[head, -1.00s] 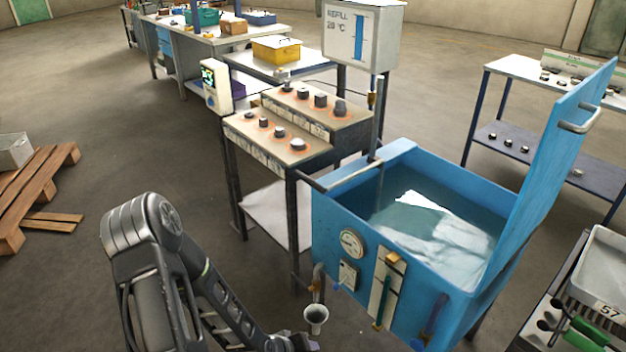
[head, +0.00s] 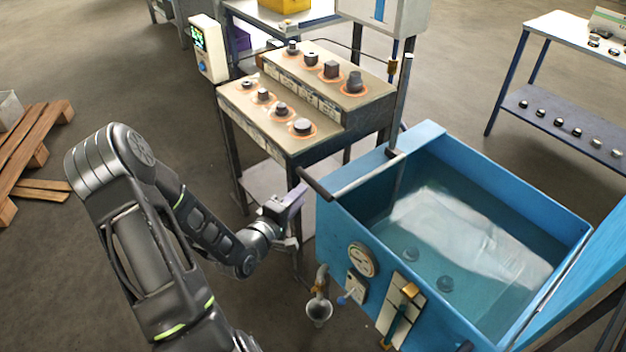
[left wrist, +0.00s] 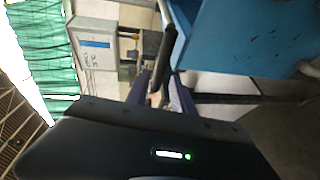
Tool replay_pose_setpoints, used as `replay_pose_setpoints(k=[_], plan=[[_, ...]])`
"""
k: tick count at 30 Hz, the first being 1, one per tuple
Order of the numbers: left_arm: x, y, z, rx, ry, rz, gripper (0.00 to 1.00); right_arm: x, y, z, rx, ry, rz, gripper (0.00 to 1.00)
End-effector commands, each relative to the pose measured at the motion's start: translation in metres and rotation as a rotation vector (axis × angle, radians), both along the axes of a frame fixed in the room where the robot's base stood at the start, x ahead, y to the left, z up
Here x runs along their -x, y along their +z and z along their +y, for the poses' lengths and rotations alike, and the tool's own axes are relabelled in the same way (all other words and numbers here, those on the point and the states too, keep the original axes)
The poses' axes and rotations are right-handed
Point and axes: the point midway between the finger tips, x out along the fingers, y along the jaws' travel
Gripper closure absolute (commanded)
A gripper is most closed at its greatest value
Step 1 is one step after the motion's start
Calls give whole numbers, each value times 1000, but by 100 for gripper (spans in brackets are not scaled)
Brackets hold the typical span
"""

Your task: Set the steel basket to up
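The blue tank (head: 350,240) holds water with a bright reflection. My left gripper (head: 297,208) is just left of the grip. In the left wrist view its two fingers (left wrist: 162,92) are apart, with the dark grip (left wrist: 165,58) between or just beyond the tips. My right gripper is not in view.
A stepped bench (head: 270,135) with several dark metal pieces stands behind my left gripper. A gauge (head: 362,260), a valve and a funnel (head: 319,310) are at the tank's front. The blue lid (head: 580,290) stands at the right. A wooden pallet (head: 40,135) lies far left.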

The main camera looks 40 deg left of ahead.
Motion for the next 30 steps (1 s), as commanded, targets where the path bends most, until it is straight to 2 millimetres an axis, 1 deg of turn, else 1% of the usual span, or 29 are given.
replay_pose_setpoints(k=[8,11,14,24,27,30], plan=[[-1,-1,0,0,0,2,71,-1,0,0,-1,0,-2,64],[-4,-1,0,-1,0,2,71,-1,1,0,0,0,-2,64],[-13,-3,1,-1,0,3,71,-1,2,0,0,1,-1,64],[-63,-11,7,-1,0,2,71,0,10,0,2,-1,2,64],[-72,-13,7,-1,-1,3,71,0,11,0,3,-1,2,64],[-76,-15,8,-1,1,3,71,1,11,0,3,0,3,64]])
